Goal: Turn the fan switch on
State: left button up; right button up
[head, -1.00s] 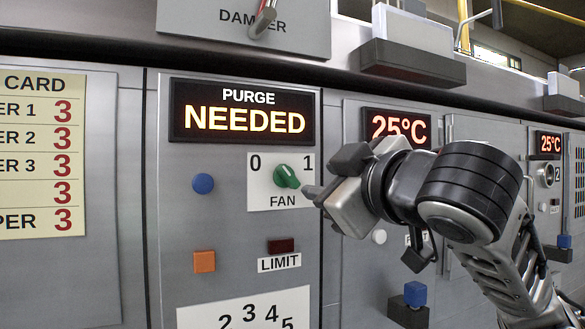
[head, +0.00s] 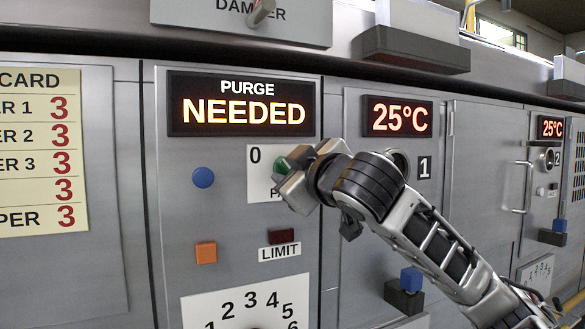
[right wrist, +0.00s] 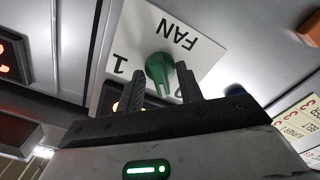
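The green fan knob (head: 281,164) sits on a white plate (head: 256,185) marked 0 on the left. The plate's 1 and most of the word FAN are hidden by my right gripper (head: 294,172) in the head view. In the right wrist view the knob (right wrist: 160,70) shows whole on its upside-down FAN plate (right wrist: 195,45). My right gripper's two fingers (right wrist: 161,86) are apart, one on each side of the knob's lower end, with gaps visible; I cannot tell whether either touches it. My left gripper is not in view.
A lit display (head: 243,103) above the knob reads PURGE NEEDED. A blue button (head: 203,178) and an orange square (head: 206,253) are left of it, a dark red LIMIT lamp (head: 281,236) below. A ledge (head: 415,48) juts out at upper right.

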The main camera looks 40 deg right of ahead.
grip_shut()
pick_arm(q)
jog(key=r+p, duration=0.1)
jog(key=p, duration=0.1)
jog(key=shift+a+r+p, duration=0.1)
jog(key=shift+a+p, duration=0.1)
jog(key=shift+p, duration=0.1)
pick_arm(e)
jog(key=m, duration=1.5)
jog(key=shift+m, duration=0.4)
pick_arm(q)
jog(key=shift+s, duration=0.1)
